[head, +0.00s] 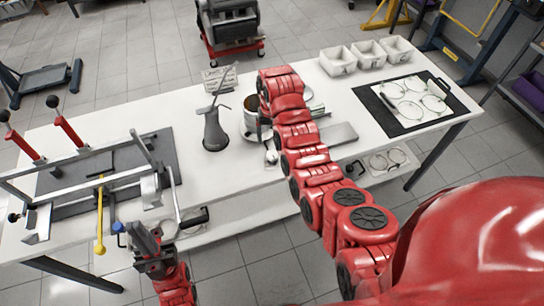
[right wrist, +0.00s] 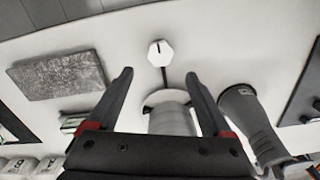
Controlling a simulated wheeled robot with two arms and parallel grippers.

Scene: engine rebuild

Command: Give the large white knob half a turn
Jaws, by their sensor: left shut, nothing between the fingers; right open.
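The white knob (right wrist: 160,52) is many-sided with a short dark mark on its face. It sits near the table's front edge and also shows in the head view (head: 271,157). A dark strip runs from it towards a metal pot (right wrist: 172,120), which stands on a pale round base. My right gripper (right wrist: 159,74) is open and empty. In the right wrist view the knob lies just beyond and between its fingertips, with no contact visible. In the head view my right arm hides that gripper. My left gripper (head: 150,250) is shut and empty at the table's front left.
A dark oil can (head: 215,130) stands left of the pot (head: 250,108). A grey slab (head: 340,133) lies to its right. A fixture with red handles (head: 68,130) fills the table's left end. White bins (head: 368,54) and a tray of rings (head: 415,100) are at the right.

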